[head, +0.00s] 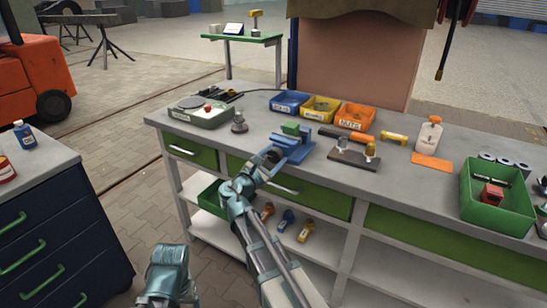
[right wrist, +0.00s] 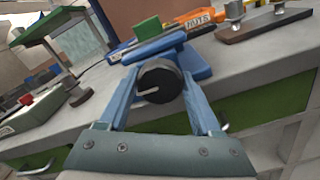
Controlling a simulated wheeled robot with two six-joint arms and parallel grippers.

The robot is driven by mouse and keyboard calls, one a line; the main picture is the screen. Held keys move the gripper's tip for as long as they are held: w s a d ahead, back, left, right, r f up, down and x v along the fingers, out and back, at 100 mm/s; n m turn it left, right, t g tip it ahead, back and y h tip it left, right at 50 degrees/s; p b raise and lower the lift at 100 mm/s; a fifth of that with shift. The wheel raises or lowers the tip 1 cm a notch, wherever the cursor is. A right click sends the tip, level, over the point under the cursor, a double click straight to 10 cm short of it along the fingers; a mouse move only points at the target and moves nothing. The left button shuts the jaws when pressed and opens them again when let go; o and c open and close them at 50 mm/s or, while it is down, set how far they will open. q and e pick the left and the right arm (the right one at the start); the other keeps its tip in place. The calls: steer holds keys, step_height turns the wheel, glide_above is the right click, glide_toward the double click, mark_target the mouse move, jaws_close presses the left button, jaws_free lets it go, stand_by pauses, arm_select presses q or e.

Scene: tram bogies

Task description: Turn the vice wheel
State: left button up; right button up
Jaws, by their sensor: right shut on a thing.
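The blue vice (head: 295,148) stands at the front edge of the grey workbench, with a green block (head: 291,128) at its top. Its black round wheel (right wrist: 160,82) faces me and has a pale line on its face. My right gripper (head: 266,161) reaches up to the vice from below. In the right wrist view its two blue fingers (right wrist: 160,92) stand on either side of the wheel, shut on it. In the head view the gripper partly hides the wheel. My left gripper does not show clearly; only a teal part of my arm is at the bottom left.
Blue, yellow and orange bins (head: 355,117) stand behind the vice. A metal fixture on a brown board (head: 345,158) is close to its right. A green crate (head: 487,212) stands at the right end. A dark drawer cabinet (head: 62,228) stands at the left.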

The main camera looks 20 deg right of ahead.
steer(key=m, duration=0.4)
steer(key=shift+m, duration=0.4)
steer(key=shift+s, duration=0.1)
stand_by(0.3)
steer(key=o, duration=1.4)
steer(key=v, duration=1.3)
steer(key=shift+s+a, duration=0.25)
